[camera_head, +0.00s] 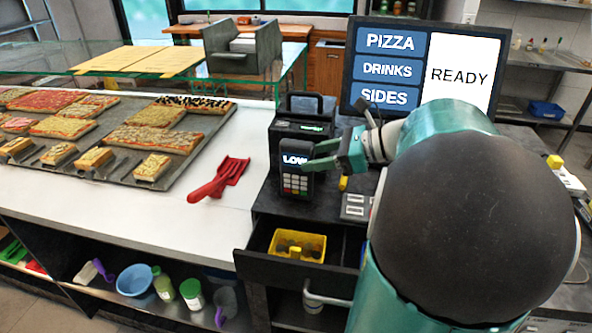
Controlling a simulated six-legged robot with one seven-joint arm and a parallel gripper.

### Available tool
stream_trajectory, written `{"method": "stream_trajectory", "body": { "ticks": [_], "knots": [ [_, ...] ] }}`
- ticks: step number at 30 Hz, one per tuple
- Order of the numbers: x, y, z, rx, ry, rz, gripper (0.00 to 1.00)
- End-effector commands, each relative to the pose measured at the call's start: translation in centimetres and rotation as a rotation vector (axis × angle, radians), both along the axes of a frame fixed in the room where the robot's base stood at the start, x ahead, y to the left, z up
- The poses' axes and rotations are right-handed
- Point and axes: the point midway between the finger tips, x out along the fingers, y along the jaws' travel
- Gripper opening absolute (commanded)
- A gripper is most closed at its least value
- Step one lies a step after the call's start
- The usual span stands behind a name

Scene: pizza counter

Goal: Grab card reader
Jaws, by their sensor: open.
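The card reader (294,184) is a black handheld terminal with a keypad and a lit screen reading "LOW". It stands upright on the dark counter at the centre of the view, in front of a black box with a handle (301,127). My gripper (318,155) is open, with its teal fingers reaching left to the top right of the reader. One finger overlaps the reader's upper edge in the picture; I cannot tell whether it touches. My arm hides part of the counter to the right.
A menu screen (467,72) stands behind my gripper. A red scoop (219,180) lies left of the reader, beside a tray of pizza slices (118,170). Below, an open drawer (258,262) holds a yellow bin (314,243). White counter between tray and reader is mostly clear.

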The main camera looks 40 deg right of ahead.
Motion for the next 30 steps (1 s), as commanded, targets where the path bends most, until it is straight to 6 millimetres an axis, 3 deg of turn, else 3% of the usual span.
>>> {"method": "stream_trajectory", "body": {
  "ticks": [10,18,19,26,30],
  "knots": [
    [3.3,2.8,-2.2,0.0,0.001,0.002,0.51],
    [3.7,3.1,-2.4,0.0,0.001,0.001,0.51],
    [3.7,3.1,-2.4,0.0,0.001,0.001,0.49],
    [3.7,3.1,-2.4,-0.001,0.0,0.001,0.04],
    [3.7,3.1,-2.3,-0.001,-0.001,0.0,0.0]
  ]
}}
